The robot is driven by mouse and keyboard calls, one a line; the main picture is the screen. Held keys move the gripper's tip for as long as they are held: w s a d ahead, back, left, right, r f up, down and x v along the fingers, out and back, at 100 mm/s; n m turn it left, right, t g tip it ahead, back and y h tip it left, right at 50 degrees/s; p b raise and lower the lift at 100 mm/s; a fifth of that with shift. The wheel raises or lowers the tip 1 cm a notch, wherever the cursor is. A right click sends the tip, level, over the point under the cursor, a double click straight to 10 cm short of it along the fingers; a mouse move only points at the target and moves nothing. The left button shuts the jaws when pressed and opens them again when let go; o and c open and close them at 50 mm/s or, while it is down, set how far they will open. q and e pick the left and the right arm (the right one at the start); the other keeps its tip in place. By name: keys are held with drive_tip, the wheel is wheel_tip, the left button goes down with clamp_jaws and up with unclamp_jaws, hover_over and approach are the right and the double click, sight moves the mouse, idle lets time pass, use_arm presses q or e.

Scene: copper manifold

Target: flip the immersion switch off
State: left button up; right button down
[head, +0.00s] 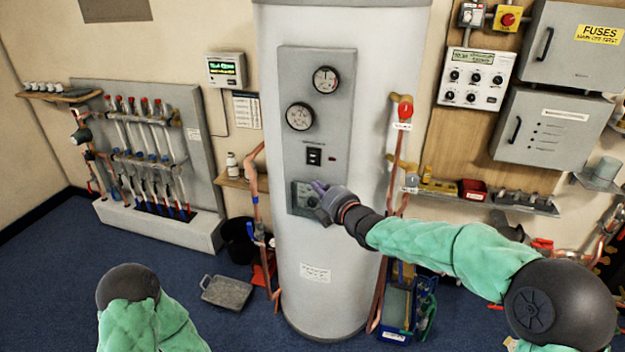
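The tall white cylinder (305,250) stands in the middle of the head view with a grey control panel (318,115) on its front. A small black rocker switch (314,156), which looks like the immersion switch, sits below two round gauges; its position is too small to read. My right gripper (318,197) is below this switch, in front of a dark dial box (302,193) low on the panel, and partly hides it. I cannot tell whether its fingers touch the box or are open. My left gripper is out of view; only part of my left arm shows.
A red-handled valve (404,110) and copper pipes run close along the cylinder's right side. Grey electrical boxes (545,128) hang at the right. A pipe manifold (150,150) stands at the left. A grey tray (227,292) lies on the blue floor.

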drive_tip(key=s, duration=0.1)
drive_tip(key=s+d, duration=0.2)
drive_tip(key=s, duration=0.1)
drive_tip(key=shift+s+d+f, duration=0.1)
drive_tip(key=shift+f, duration=0.3)
drive_tip(key=s+d+f+m+g+h, duration=0.15)
drive_tip(key=s+f+m, duration=0.25)
drive_tip(key=f, duration=0.7)
drive_tip(key=s+d+f+m+g+h, duration=0.1)
drive_tip(key=s+f+m+g, duration=0.3)
drive_tip(key=f, duration=0.7)
drive_tip(key=s+d+f+m+g+h, duration=0.1)
drive_tip(key=s+f+m, duration=0.35)
drive_tip(key=f, duration=0.65)
drive_tip(key=s+f+m+g, duration=0.3)
drive_tip(key=s+f+m, duration=0.3)
drive_tip(key=s, duration=0.6)
drive_tip(key=s+f+m+g, duration=0.4)
drive_tip(key=s+f+m, duration=0.2)
drive_tip(key=s+f, duration=0.3)
drive_tip(key=s, duration=0.3)
drive_tip(key=shift+d+f, duration=0.2)
drive_tip(key=shift+d, duration=0.1)
